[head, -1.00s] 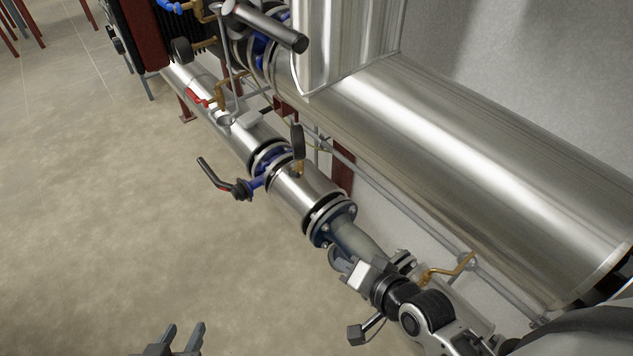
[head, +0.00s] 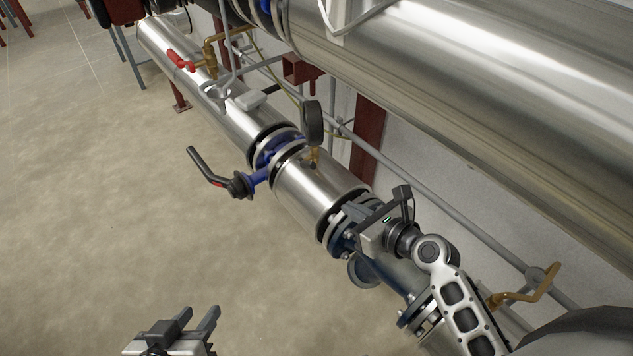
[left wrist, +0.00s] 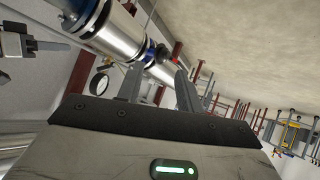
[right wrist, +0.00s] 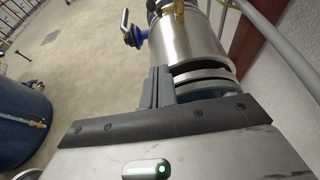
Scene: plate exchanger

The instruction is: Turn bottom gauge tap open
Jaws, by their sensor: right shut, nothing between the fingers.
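A dark round gauge (head: 312,122), nearly edge-on in the head view, stands on the lower steel pipe (head: 325,192). A small brass fitting, apparently its tap (head: 314,156), is below it; its handle position is too small to tell. In the right wrist view a brass piece (right wrist: 178,8) shows at the top edge. My right gripper (head: 350,212) is shut and empty above the flange, apart from the gauge and to its lower right. Its fingers (right wrist: 160,87) are together. My left gripper (head: 212,325) is open and empty over the floor; its fingers (left wrist: 158,82) are spread.
A blue valve with a black lever (head: 208,168) sticks out left of the pipe. A large steel vessel (head: 480,110) runs above. The floor at left is clear.

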